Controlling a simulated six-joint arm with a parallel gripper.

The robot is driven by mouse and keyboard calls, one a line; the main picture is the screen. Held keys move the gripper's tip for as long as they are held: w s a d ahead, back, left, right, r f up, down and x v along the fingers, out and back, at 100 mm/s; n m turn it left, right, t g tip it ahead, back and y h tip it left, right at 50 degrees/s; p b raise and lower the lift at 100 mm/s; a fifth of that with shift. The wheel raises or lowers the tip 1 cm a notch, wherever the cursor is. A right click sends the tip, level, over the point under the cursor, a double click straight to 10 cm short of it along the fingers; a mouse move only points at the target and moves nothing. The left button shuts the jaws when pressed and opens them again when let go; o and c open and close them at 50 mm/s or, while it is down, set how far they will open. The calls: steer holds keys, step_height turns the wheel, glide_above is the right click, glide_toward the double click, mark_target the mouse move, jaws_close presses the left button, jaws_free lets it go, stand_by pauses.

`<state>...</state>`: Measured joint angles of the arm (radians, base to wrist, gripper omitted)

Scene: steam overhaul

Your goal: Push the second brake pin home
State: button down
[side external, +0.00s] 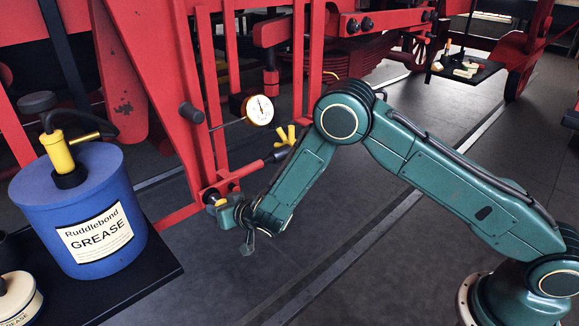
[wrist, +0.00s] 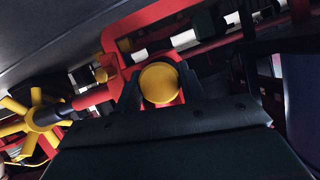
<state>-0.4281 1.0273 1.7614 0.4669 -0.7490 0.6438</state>
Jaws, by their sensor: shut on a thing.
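The brake pin shows as a round yellow head (wrist: 160,82) in the wrist view, seen end-on against a red bracket (wrist: 115,55). My gripper (wrist: 160,90) has a dark finger on each side of the head and is shut on it. In the side external view my gripper (side external: 229,208) is at the lower end of the red brake rigging (side external: 208,186), with a bit of yellow at its tip. The pin's shank is hidden, so I cannot tell how deep it sits. A second, smaller yellow head (wrist: 101,75) shows on the red frame left of the gripper.
A yellow handwheel (side external: 285,137) on a dark rod is close above my wrist; it also shows in the wrist view (wrist: 36,118). A dial gauge (side external: 258,110) hangs above. A blue grease drum (side external: 80,210) stands on a black bench (side external: 150,275) at left. The floor below is clear.

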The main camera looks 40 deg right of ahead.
steer(key=shift+w, duration=0.4)
steer(key=c, duration=0.9)
jaws_free()
steer(key=shift+o, duration=0.2)
steer(key=shift+s, duration=0.1)
steer(key=a+v, duration=0.1)
steer(key=v, duration=1.2)
steer(key=shift+s+d+r, duration=0.2)
steer(key=shift+s+d, duration=0.1)
steer(key=shift+d, duration=0.2)
